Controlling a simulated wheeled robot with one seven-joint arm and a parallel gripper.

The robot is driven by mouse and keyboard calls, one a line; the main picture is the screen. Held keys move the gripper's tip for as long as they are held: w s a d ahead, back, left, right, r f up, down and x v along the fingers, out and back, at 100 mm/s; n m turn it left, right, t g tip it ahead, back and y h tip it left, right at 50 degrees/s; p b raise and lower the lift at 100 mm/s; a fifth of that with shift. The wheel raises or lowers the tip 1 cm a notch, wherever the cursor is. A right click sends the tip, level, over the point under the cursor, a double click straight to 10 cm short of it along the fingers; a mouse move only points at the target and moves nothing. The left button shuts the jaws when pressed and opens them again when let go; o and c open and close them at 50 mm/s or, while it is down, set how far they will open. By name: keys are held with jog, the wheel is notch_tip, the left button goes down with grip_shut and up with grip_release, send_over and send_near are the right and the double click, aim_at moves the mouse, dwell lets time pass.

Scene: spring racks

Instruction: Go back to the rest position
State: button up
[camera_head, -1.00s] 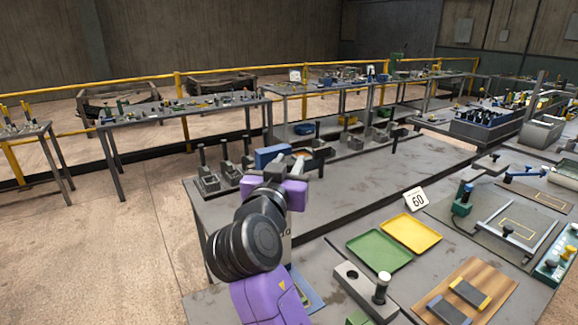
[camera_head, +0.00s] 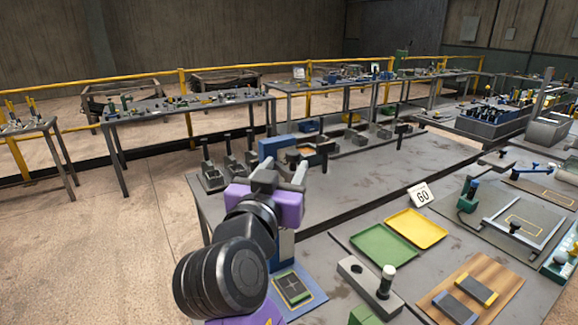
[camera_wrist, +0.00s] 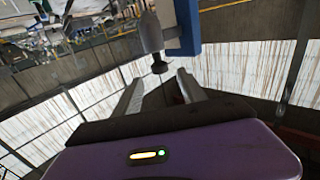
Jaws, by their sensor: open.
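My gripper shows in the wrist view (camera_wrist: 158,78) with its two grey fingers apart and nothing between their inner faces. A grey cylinder with a dark knob (camera_wrist: 159,66), beside a blue upright part (camera_wrist: 187,25), appears just beyond the fingertips. I cannot tell the exact distance. In the head view my purple gripper body (camera_head: 290,207) is above the near-left part of the grey bench, its fingers partly hidden. A blue upright (camera_head: 284,247) shows behind my arm. No marker of a rest position is visible.
A blue mat with a dark block (camera_head: 293,289) lies right of my arm. Green (camera_head: 383,245) and yellow (camera_head: 416,229) trays lie farther right, near a grey block with a post (camera_head: 366,283). Small upright fixtures (camera_head: 212,177) stand beyond the gripper. Bare bench surface (camera_head: 370,170) lies right of them.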

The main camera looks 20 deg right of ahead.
jog(key=shift+s+a, duration=0.25)
jog(key=shift+s, duration=0.1)
jog(key=a+r+n+t+y, duration=0.2)
jog(key=a+n+t+y, duration=0.3)
jog(key=a+n, duration=0.1)
jog(key=s+a+f+n+y, duration=0.2)
jog(key=s+f+n+y, duration=0.45)
jog(key=f, duration=0.65)
jog(key=s+d+f+m+g, duration=0.1)
jog(key=s+d+f, duration=0.3)
jog(key=s, duration=0.8)
jog(key=s+d+f+m+g+h, duration=0.1)
jog(key=s+d+f, duration=0.3)
jog(key=s, duration=0.8)
jog(key=s+d+f+m+g, duration=0.3)
jog(key=s+f, duration=0.5)
jog(key=s, duration=0.5)
jog(key=shift+d+m, duration=0.35)
jog(key=shift+d, duration=0.35)
